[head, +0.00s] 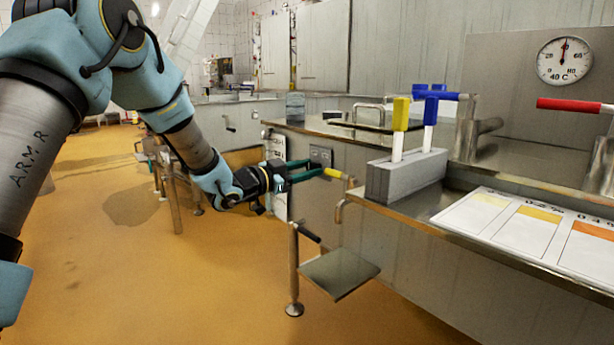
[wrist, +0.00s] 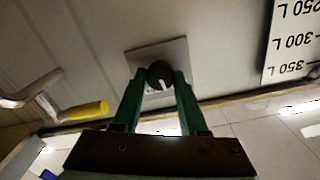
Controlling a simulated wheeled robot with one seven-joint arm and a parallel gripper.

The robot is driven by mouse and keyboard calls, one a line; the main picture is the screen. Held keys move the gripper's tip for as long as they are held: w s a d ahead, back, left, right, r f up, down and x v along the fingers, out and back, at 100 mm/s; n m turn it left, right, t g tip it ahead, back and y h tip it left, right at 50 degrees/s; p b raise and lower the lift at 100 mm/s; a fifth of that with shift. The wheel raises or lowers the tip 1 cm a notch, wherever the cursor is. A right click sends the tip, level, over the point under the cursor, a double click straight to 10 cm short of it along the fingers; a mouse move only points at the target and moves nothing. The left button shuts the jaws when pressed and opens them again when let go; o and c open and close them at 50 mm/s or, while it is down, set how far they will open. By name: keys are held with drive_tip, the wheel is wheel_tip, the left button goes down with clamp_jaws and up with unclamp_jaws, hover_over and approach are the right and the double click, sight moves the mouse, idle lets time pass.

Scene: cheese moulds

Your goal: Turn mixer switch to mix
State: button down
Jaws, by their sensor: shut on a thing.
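The mixer switch is a round black knob (wrist: 160,74) with a white pointer line, set on a square grey plate (wrist: 174,52) on a metal wall. In the wrist view, the green fingers of my gripper (wrist: 160,78) stand on either side of the knob and are shut on it. The pointer slants toward the lower right of that view. The plate's markings are mostly hidden or too small to read. In the head view, my gripper (head: 316,167) reaches the switch plate (head: 321,155) on the tank front, and its fingers hide the knob.
A yellow-handled lever (head: 335,173) sits close by on the right. A grey block (head: 405,178) holds yellow-handled and blue-handled tools on the counter. A small metal step (head: 340,272) stands below. A volume scale (wrist: 292,42) is beside the switch. The floor at left is clear.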

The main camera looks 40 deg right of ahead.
drive_tip(key=shift+s+f+m+b, duration=0.1)
drive_tip(key=shift+f+m+b, duration=0.05)
drive_tip(key=shift+m+b, duration=3.45)
drive_tip(key=shift+m, duration=0.5)
drive_tip(key=shift+c, duration=2.4)
unclamp_jaws()
drive_tip(key=shift+a, duration=0.15)
drive_tip(key=a+p, duration=0.2)
drive_tip(key=a, duration=0.8)
drive_tip(key=shift+w+a+p, duration=0.3)
drive_tip(key=shift+p, duration=0.1)
drive_tip(key=shift+w, duration=0.1)
